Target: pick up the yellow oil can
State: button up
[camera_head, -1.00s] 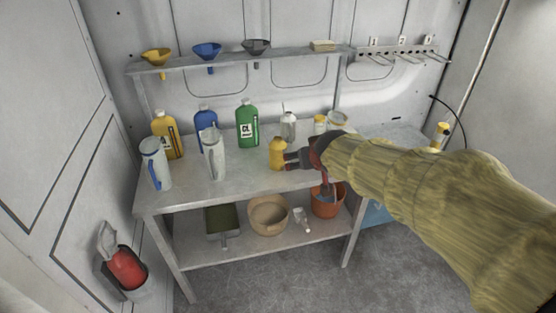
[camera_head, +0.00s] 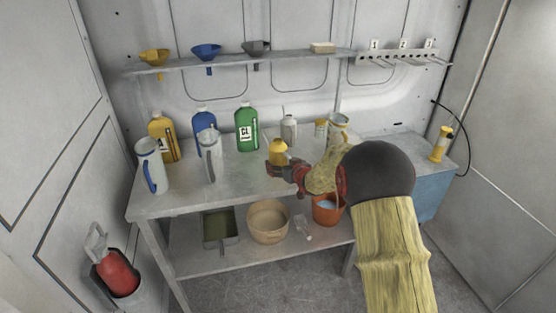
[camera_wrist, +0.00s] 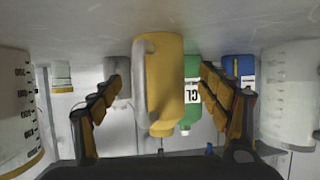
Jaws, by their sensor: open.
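The yellow oil can (camera_head: 279,152) stands upright on the bench, near the middle of its front half. In the wrist view, which is upside down, the can (camera_wrist: 166,85) has a pale grey curved handle on its left side. My gripper (camera_head: 275,171) is low in front of the can in the head view and hides its lower part. In the wrist view my gripper (camera_wrist: 160,78) is open, with one finger on each side of the can. A gap shows on both sides, so the fingers do not appear to grip it.
A white jug (camera_head: 209,155) and a blue-handled jug (camera_head: 152,166) stand left on the bench. Yellow (camera_head: 163,138), blue (camera_head: 203,120) and green (camera_head: 246,128) bottles stand behind. A grey can (camera_head: 289,130) is close behind the oil can. An overhead shelf (camera_head: 235,61) holds funnels.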

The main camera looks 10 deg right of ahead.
jog(key=b+x, duration=0.1)
jog(key=x, duration=0.1)
jog(key=b+x, duration=0.1)
jog(key=x, duration=0.1)
jog(key=shift+w+f, duration=0.1)
jog(key=shift+f, duration=0.4)
jog(key=shift+w, duration=0.5)
jog(key=c, duration=0.3)
jog(key=c, duration=1.4)
jog(key=shift+c, duration=0.2)
jog(key=shift+r, duration=0.15)
